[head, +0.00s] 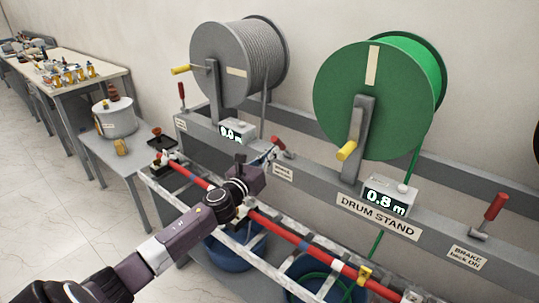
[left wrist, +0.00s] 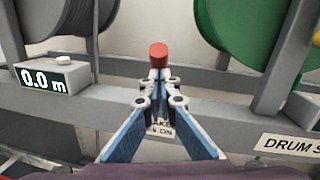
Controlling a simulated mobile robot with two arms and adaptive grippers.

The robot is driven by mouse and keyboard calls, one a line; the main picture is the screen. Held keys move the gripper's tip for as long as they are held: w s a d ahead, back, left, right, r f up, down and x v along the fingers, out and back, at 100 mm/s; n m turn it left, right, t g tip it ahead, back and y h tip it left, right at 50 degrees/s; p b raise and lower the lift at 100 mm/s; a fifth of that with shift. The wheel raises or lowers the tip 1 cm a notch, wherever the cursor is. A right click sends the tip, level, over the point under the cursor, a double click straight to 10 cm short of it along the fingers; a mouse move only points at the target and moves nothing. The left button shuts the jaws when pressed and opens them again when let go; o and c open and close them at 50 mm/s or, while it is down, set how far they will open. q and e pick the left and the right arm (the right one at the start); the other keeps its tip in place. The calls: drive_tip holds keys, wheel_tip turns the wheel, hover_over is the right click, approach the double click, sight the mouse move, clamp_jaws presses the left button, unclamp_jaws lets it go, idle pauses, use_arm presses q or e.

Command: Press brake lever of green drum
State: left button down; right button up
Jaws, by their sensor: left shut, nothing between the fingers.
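The green drum (head: 365,100) stands on the grey drum stand (head: 320,200), with its yellow crank handle (head: 347,151) in front. A red-tipped brake lever (head: 278,142) is on the stand between the grey and green drums. In the left wrist view its red knob (left wrist: 158,52) stands just beyond my fingertips. My left gripper (head: 270,153) is shut and empty, its fingertips close to this lever. I cannot tell whether they touch it. The left wrist view shows the fingers (left wrist: 160,88) converging, hiding the lever's lower part. My right gripper is not in view.
Another red lever (head: 495,206) is at the right, above a brake label (head: 467,257). The grey drum (head: 237,62) has a red lever (head: 182,95) at its left. Displays read 0.8 m (head: 386,200) and 0.0 m (left wrist: 45,79). A red rail (head: 300,237) crosses in front.

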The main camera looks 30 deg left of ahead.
use_arm(q)
drive_tip(key=w+r+p, duration=0.1)
drive_tip(key=w+r, duration=0.1)
drive_tip(key=w+r+p, duration=0.1)
drive_tip(key=w+r, duration=0.1)
drive_tip(key=shift+d+r, duration=0.15)
drive_tip(key=shift+r, duration=0.1)
drive_tip(key=shift+w+d+r+p, duration=0.1)
drive_tip(key=shift+w+r+p, duration=0.15)
drive_tip(key=shift+w, duration=0.45)
drive_tip(key=shift+w+d+r+p, duration=0.1)
drive_tip(key=shift+w+r, duration=0.1)
drive_tip(key=shift+w, duration=0.45)
drive_tip(key=shift+w+r, duration=0.15)
drive_tip(key=shift+w, duration=0.05)
drive_tip(key=shift+r, duration=0.1)
drive_tip(key=shift+a, duration=0.15)
